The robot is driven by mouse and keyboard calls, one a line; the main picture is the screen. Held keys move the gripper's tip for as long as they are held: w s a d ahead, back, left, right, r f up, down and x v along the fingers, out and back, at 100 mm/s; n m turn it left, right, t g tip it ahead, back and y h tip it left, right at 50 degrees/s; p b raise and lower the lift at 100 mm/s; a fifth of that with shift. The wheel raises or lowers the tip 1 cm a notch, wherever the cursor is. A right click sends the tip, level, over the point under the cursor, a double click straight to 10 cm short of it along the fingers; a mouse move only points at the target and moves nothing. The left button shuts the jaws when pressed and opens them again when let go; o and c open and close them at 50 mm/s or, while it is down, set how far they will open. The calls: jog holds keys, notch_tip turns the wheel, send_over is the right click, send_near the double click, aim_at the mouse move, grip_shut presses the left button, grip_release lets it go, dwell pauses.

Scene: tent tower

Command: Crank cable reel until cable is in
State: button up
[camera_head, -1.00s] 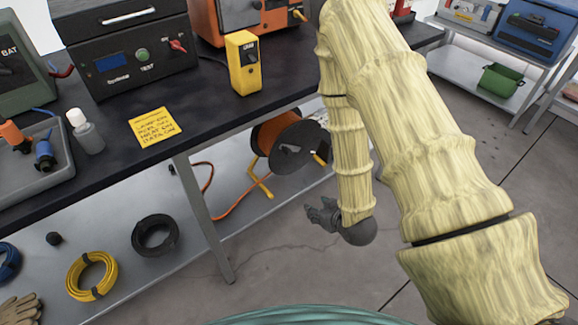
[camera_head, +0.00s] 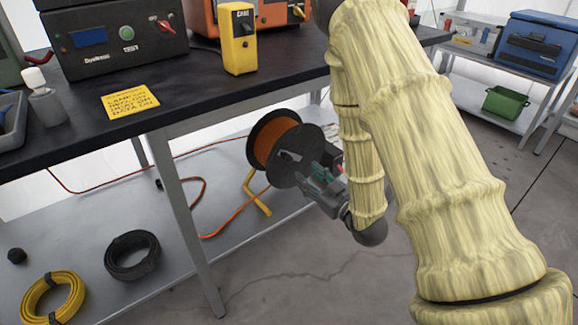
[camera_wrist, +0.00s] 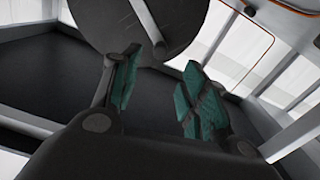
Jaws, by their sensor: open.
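The cable reel (camera_head: 262,141), a dark-flanged drum wound with orange cable, stands on a yellow frame (camera_head: 252,190) under the bench. Orange cable (camera_head: 232,219) trails from it over the lower shelf. My gripper (camera_head: 322,173) is open at the right side of the reel's near flange. In the wrist view, the flange (camera_wrist: 108,22) fills the top, with a grey crank arm (camera_wrist: 144,20) across it. The arm's lower end lies above and between my open teal-padded fingers (camera_wrist: 160,88). Contact cannot be told. The crank's yellow grip is not clearly visible.
The bench top (camera_head: 200,103) overhangs the reel, and a bench leg (camera_head: 185,220) stands to its left. A black coil (camera_head: 132,255) and a yellow coil (camera_head: 53,300) lie on the lower shelf (camera_head: 165,285). Open floor (camera_head: 330,285) lies to the right.

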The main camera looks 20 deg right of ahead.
aim_at(291, 160)
jog(key=b+x, duration=0.3)
jog(key=x, duration=0.7)
jog(key=shift+w+a, duration=0.1)
jog(key=shift+w, duration=0.15)
grip_shut()
